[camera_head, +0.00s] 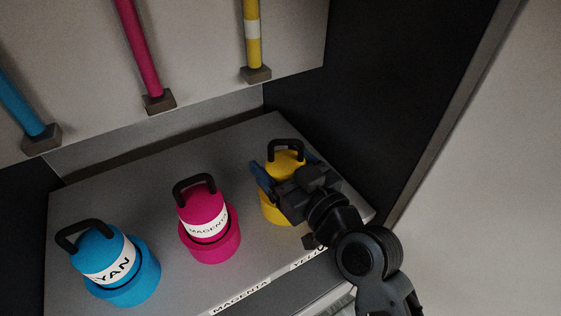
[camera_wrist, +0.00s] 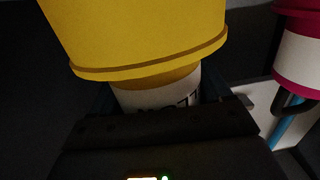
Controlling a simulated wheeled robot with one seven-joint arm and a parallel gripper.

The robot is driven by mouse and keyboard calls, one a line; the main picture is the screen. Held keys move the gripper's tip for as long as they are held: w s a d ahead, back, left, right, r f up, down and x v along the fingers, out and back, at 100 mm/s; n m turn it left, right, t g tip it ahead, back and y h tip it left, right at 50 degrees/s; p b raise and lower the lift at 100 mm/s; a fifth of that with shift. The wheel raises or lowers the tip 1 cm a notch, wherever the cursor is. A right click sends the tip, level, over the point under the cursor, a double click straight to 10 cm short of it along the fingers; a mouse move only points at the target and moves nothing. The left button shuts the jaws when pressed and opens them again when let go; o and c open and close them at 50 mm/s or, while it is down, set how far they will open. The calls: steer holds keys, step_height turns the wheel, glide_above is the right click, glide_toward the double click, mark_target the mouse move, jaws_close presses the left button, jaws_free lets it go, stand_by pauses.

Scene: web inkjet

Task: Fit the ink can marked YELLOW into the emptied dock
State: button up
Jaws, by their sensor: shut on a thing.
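The yellow ink can (camera_head: 276,207) stands at the right end of the grey shelf, its black handle on top. My gripper (camera_head: 284,178) reaches it from the lower right and is shut around its upper part. In the wrist view the yellow can (camera_wrist: 140,35) fills the upper middle, appearing upside down, with its white label band between my fingers. Most of the label lettering is hidden by my gripper. The YELLOW shelf label (camera_head: 309,257) is on the front edge below the can, partly covered by my arm. Whether the can's base touches the shelf is hidden.
The magenta can (camera_head: 209,238) stands left of the yellow one, and the cyan can (camera_head: 125,275) stands further left. Blue, magenta and yellow pipes (camera_head: 252,35) come down the back panel. A dark side wall (camera_head: 370,110) rises close on the right.

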steer(key=o, duration=1.4)
steer(key=shift+c, duration=0.2)
steer(key=shift+s+d+f, duration=0.1)
steer(key=shift+s+d, duration=0.1)
steer(key=shift+s, duration=0.05)
steer(key=v, duration=0.7)
steer(key=shift+b, duration=0.35)
steer(key=shift+s, duration=0.1)
